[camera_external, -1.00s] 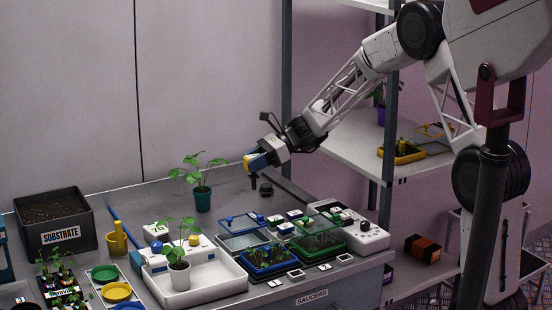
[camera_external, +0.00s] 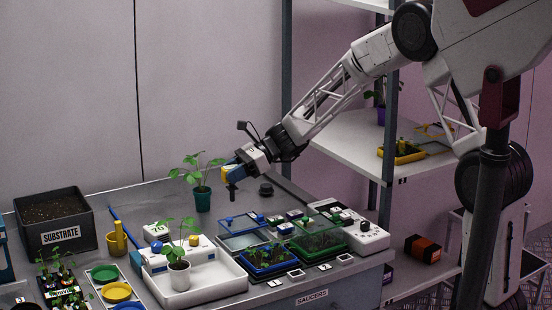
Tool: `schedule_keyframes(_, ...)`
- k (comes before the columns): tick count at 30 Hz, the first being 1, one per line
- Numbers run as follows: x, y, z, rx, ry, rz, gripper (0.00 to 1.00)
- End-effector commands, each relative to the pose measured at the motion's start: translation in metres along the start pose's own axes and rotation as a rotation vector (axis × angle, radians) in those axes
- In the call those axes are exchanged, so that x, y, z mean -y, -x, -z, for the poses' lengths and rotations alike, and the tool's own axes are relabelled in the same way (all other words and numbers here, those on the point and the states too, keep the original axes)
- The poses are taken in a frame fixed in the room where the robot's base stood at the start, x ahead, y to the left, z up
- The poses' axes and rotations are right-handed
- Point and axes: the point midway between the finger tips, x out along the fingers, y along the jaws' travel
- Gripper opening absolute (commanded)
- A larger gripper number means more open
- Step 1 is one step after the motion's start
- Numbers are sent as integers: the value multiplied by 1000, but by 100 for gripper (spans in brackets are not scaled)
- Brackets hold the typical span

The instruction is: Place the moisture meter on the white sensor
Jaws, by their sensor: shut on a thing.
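Blue parts show at the gripper's end, and a dark piece hangs below. It is held above the back of the bench, just right of the potted seedling's leaves. The fingers are too small to see clearly. A white device with a figure like "70" (camera_external: 157,231) stands at the left middle of the bench, partly behind a white tray; it may be the white sensor, but I cannot tell for sure.
A teal-potted seedling (camera_external: 202,199) stands close to my gripper's left. Seedling boxes (camera_external: 268,258) and a white power strip (camera_external: 372,238) fill the right front. A substrate bin (camera_external: 55,246) is at the left.

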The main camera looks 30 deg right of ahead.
Motion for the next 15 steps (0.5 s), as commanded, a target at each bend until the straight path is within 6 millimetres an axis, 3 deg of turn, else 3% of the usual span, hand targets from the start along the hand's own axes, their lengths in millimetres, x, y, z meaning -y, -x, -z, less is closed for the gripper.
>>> schedule_keyframes(6, -35, -49, -19, 0, 15, -36, 10)
schedule_keyframes(15, -78, -99, -38, 0, 30, -74, 10)
